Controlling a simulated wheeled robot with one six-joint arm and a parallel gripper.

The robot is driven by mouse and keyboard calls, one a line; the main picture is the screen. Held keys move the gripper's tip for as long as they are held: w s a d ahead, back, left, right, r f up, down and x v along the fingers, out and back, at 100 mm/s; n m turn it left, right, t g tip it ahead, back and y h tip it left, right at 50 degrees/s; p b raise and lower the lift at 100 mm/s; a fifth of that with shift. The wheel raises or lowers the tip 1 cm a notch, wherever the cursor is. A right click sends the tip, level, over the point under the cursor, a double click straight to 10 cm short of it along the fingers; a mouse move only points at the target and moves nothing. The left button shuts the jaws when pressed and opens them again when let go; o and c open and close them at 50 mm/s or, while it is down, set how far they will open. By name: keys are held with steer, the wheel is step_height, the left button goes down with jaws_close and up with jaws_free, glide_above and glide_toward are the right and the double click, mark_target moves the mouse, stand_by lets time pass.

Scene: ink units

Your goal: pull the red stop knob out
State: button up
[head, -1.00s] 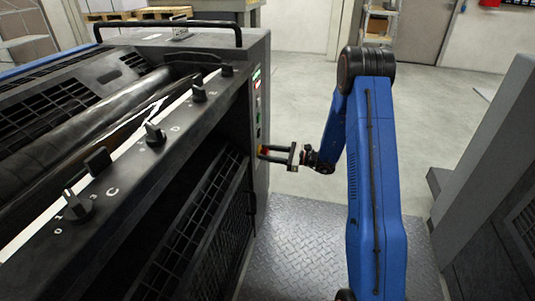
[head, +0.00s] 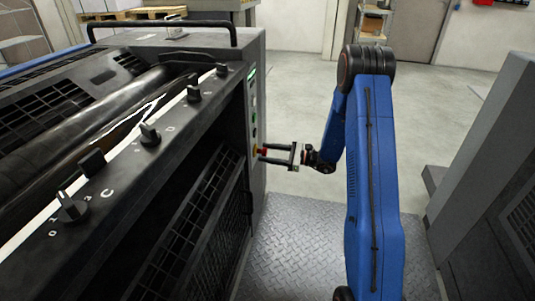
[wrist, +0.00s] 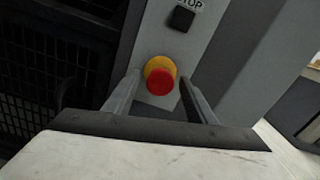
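The red stop knob (wrist: 159,82) sits on a yellow collar (wrist: 160,65) on the machine's grey side panel in the wrist view. In the head view the red knob (head: 264,151) is small, just at my gripper's tips. My gripper (wrist: 157,92) is open. One finger lies to each side of the knob, and I see a gap between each finger and the knob. In the head view my gripper (head: 264,154) reaches left toward the panel from the blue arm. Whether the knob is pushed in or out, I cannot tell.
A black square button (wrist: 181,19) under a STOP label is above the knob. The machine's dark grille (wrist: 62,65) is left of the panel. Black rotary switches (head: 150,135) line the machine's top edge. Another grey machine (head: 490,190) stands at right, with tread-plate floor (head: 300,245) between.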

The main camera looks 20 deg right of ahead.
steer(key=v, duration=1.7)
steer(key=shift+d, duration=0.2)
steer(key=shift+s, duration=0.1)
steer(key=s+a+r+n+g+h, duration=0.2)
steer(key=s+a+r+n+g, duration=0.4)
steer(key=s+a, duration=0.25)
steer(key=s+a+r+n+g+h, duration=0.3)
steer(key=s+a+r+n, duration=0.2)
steer(key=s+a+r, duration=0.35)
steer(key=s+d+r+n+t+h, duration=0.1)
steer(key=s+n+h, duration=0.4)
steer(key=s, duration=0.6)
steer(key=s+d+r+n+t+h, duration=0.2)
steer(key=s+r+n+h, duration=0.3)
steer(key=s, duration=0.6)
steer(key=shift+s+d+r+t+h, duration=0.15)
steer(key=shift+d+t+h, duration=0.15)
steer(key=shift+t, duration=0.6)
